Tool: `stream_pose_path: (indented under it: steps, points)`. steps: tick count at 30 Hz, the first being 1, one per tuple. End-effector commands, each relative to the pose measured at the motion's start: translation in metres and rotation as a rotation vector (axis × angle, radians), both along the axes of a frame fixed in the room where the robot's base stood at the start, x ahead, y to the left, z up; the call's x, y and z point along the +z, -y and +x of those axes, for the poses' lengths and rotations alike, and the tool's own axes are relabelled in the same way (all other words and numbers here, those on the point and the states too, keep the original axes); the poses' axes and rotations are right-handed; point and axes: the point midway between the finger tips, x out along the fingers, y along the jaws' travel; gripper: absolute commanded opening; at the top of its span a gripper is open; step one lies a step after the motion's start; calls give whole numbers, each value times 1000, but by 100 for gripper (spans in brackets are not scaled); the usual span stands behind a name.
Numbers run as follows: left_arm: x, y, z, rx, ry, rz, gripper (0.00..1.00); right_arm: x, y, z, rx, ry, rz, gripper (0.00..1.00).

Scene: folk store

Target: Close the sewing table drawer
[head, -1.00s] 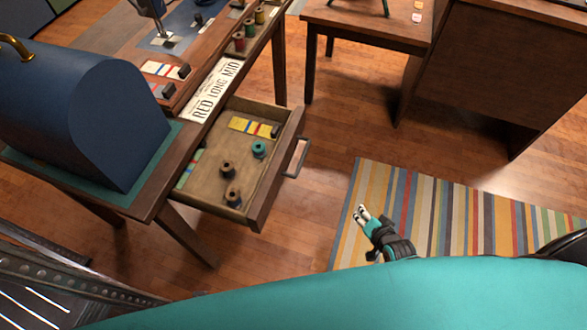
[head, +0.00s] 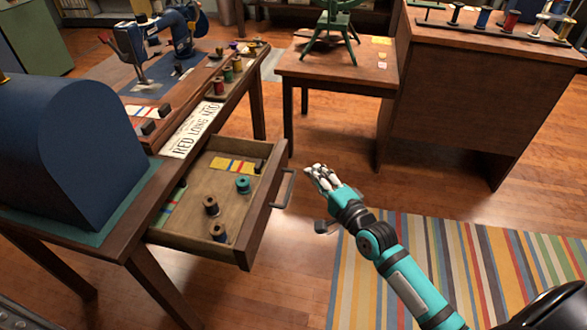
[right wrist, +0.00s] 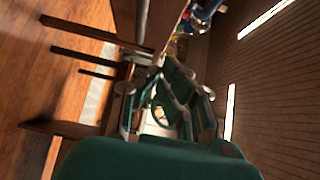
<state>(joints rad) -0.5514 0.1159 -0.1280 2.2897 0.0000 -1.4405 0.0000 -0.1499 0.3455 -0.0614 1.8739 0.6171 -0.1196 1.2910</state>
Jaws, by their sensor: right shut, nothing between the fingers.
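The sewing table (head: 143,256) stands at the left in the head view. Its drawer (head: 262,217) is pulled out toward the right, with a metal handle (head: 285,188) on its front. Inside lie several thread spools and a striped colour card (head: 232,166). My right gripper (head: 318,172) is shut and empty, just right of the drawer front and apart from the handle as far as I can see. In the right wrist view its fingers (right wrist: 165,105) show close up, sideways, and the drawer cannot be made out surely. My left gripper is not in view.
A blue domed case (head: 70,150) and a sewing machine (head: 165,35) stand on the sewing table. A small wooden table (head: 350,75) and a larger wooden desk (head: 460,95) stand behind. A striped rug (head: 440,265) lies at the right. Bare floor lies beyond the drawer.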

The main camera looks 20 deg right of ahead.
Motion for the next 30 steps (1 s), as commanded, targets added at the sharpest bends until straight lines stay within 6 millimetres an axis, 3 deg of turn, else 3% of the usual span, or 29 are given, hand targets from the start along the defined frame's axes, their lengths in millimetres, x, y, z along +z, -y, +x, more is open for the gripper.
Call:
stream_pose_path:
  steps: [4,9,30]
  points:
    - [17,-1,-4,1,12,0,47,0,-6,32,0,4,0,0]
    - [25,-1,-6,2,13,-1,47,-1,-28,43,0,1,1,0]
    - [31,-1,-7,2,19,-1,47,1,-45,53,0,-1,1,0]
